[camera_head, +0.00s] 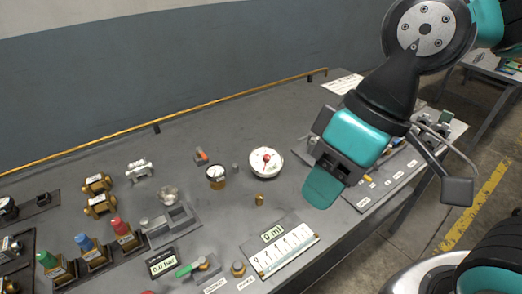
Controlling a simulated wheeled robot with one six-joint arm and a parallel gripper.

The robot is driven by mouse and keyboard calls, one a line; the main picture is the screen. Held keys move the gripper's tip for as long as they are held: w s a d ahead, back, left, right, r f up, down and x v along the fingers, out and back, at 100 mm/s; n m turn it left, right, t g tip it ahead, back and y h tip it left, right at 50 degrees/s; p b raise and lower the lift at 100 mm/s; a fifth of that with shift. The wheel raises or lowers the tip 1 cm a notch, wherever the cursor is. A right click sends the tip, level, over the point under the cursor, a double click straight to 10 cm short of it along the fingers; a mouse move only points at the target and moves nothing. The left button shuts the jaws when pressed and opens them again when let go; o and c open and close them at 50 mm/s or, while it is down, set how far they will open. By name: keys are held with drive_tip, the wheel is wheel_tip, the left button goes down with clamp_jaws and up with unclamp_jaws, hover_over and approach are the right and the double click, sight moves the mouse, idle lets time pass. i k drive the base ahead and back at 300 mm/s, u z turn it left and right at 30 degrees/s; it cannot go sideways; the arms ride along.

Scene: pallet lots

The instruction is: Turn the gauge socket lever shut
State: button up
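A lever with a green handle (188,269) sits on a small grey block near the table's front edge. It is just right of a display (162,262) that reads about 0.0 bar, so it looks like the gauge socket lever; its label is not readable. The handle lies roughly sideways, its green end pointing left. My gripper (322,188) hangs above the right part of the table, well to the right of the lever and apart from it. Its teal finger points down; the fingers overlap in this view, so the opening between them is hidden.
A red-handled part (201,156), a round gauge (216,175) and a white dial (266,162) stand mid-table. A white scale plate (284,249) lies right of the lever. Green, blue and red-topped valves (91,249) stand left. Bare table lies around the small brass piece (259,199).

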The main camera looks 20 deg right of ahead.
sight(198, 149)
drive_tip(key=k, duration=1.3)
drive_tip(key=u, duration=0.6)
drive_tip(key=i, duration=0.55)
drive_tip(key=u, duration=0.65)
drive_tip(key=i, duration=0.75)
drive_tip(key=z, duration=0.7)
drive_tip(key=i, duration=0.55)
drive_tip(key=z, duration=0.6)
